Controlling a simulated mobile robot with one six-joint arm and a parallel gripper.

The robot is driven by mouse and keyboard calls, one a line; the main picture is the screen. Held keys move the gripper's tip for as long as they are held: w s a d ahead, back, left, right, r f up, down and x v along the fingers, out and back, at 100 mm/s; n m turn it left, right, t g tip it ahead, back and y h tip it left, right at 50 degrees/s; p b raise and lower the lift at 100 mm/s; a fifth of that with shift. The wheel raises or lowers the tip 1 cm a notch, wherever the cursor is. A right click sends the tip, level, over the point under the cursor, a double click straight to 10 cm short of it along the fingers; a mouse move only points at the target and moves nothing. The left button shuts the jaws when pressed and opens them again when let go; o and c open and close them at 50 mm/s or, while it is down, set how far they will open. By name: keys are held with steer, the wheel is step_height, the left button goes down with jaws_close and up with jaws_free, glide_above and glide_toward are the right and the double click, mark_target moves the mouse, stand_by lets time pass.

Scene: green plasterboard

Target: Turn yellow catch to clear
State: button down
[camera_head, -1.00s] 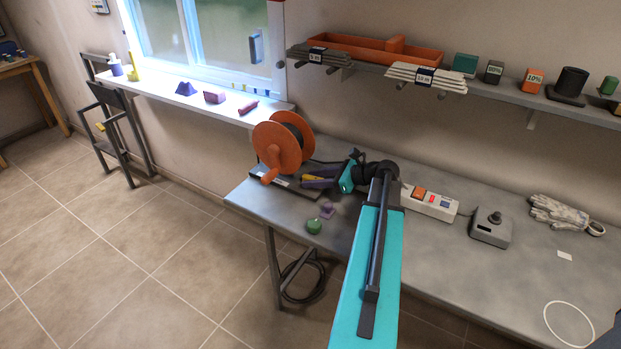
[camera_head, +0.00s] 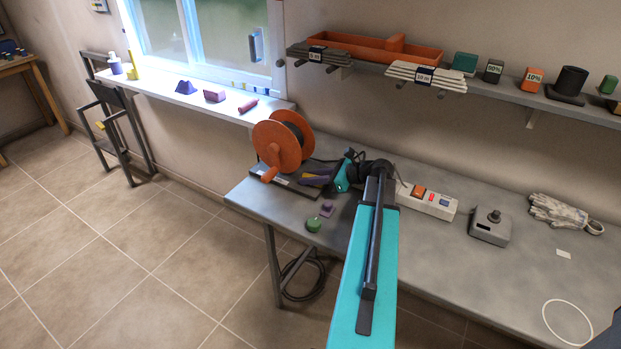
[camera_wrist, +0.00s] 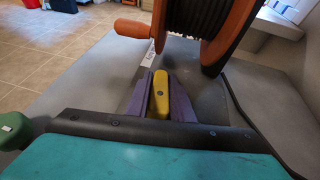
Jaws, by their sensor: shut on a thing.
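The yellow catch (camera_wrist: 161,98) is a narrow bar with a dark pivot dot, seen in the wrist view beside the foot of the orange reel (camera_head: 275,148). My gripper (camera_wrist: 162,84) has its two purple fingers on either side of the catch, shut on it. In the head view my gripper (camera_head: 318,177) is low at the reel's right side, and its fingers hide most of the catch. The reel also shows in the wrist view (camera_wrist: 238,36), with its orange handle to the left.
A green knob (camera_head: 313,225) and a purple piece (camera_head: 326,210) sit near the bench's front edge. A power strip (camera_head: 428,201), a grey switch box (camera_head: 490,226) and gloves (camera_head: 560,211) lie to the right. A loaded shelf (camera_head: 530,99) runs above.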

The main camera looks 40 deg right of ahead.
steer(key=shift+r+n+g+p, duration=0.1)
steer(key=shift+n+g+p, duration=0.2)
steer(key=shift+n+y+p, duration=0.45)
steer(key=shift+n+y, duration=0.15)
steer(key=shift+y, duration=0.3)
steer(key=shift+s+a+n+g+y, duration=0.1)
steer(key=shift+a+n+g+y, duration=0.05)
steer(key=shift+n+g+y, duration=0.4)
steer(key=c, duration=1.6)
jaws_free()
steer(key=shift+o, duration=0.2)
steer(key=shift+a+m+t+h+b, duration=0.1)
steer(key=shift+m+t+h+b, duration=0.25)
steer(key=shift+m+h, duration=0.4)
